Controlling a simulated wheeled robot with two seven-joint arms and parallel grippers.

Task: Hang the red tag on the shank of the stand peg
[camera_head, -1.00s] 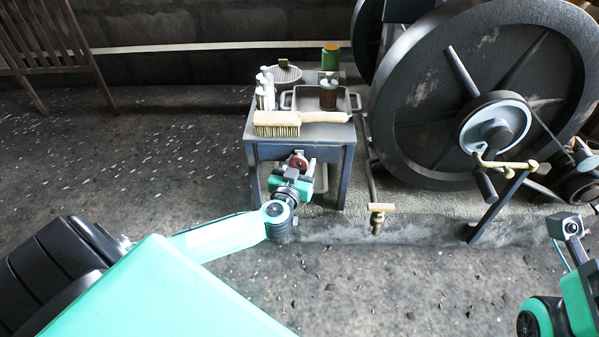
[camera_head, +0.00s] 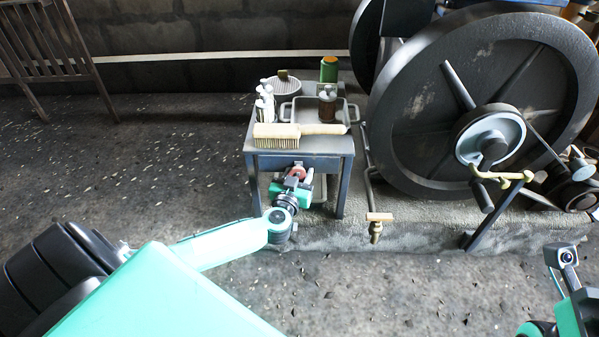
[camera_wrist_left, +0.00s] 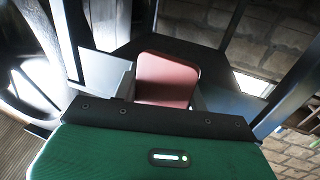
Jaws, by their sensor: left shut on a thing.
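My left gripper (camera_head: 298,177) is shut on the red tag (camera_head: 297,170), just in front of the small metal stand (camera_head: 348,172), below its top edge. In the left wrist view the red tag (camera_wrist_left: 167,80) shows as a rounded plate between the two fingers. The stand peg cannot be made out in either view; the gripper and tag may hide it. I cannot tell whether the tag touches the peg. Only part of my right arm shows at the right edge of the head view, and its fingers are out of frame.
On the stand lie a brush (camera_head: 290,131), white bottles (camera_head: 264,100), a tray (camera_head: 344,122) and a brown jar (camera_head: 327,105). A green can (camera_head: 328,69) stands behind.

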